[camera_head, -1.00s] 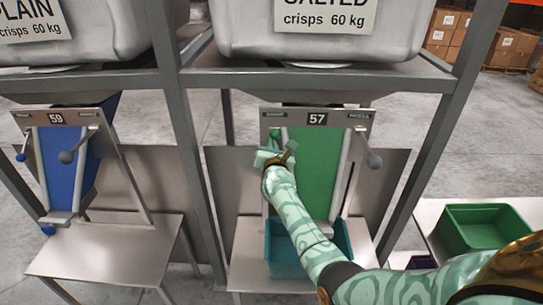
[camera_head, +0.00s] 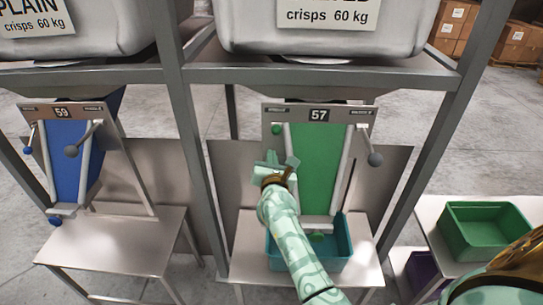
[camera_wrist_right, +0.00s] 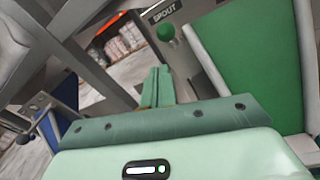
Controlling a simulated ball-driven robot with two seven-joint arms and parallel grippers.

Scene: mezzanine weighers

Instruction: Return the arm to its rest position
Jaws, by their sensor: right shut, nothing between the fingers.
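My right gripper (camera_head: 279,162) is shut and empty. It is in front of the left side of weigher 57's green chute (camera_head: 314,165), with my pale green patterned arm coming up from the bottom. In the right wrist view my closed fingers (camera_wrist_right: 157,86) point up and hold nothing. A green knob (camera_wrist_right: 165,32) beside the label SPOUT lies beyond them, apart in the picture. The same knob shows in the head view (camera_head: 276,129), above the gripper. My left gripper is not in view.
A teal bin (camera_head: 342,262) stands on the steel table under the green chute. A grey-knobbed lever (camera_head: 375,159) is at right. Frame posts (camera_head: 196,150) flank the weigher. A green bin (camera_head: 513,252) sits on the right-hand table. Weigher 59 with a blue chute (camera_head: 68,165) is at left.

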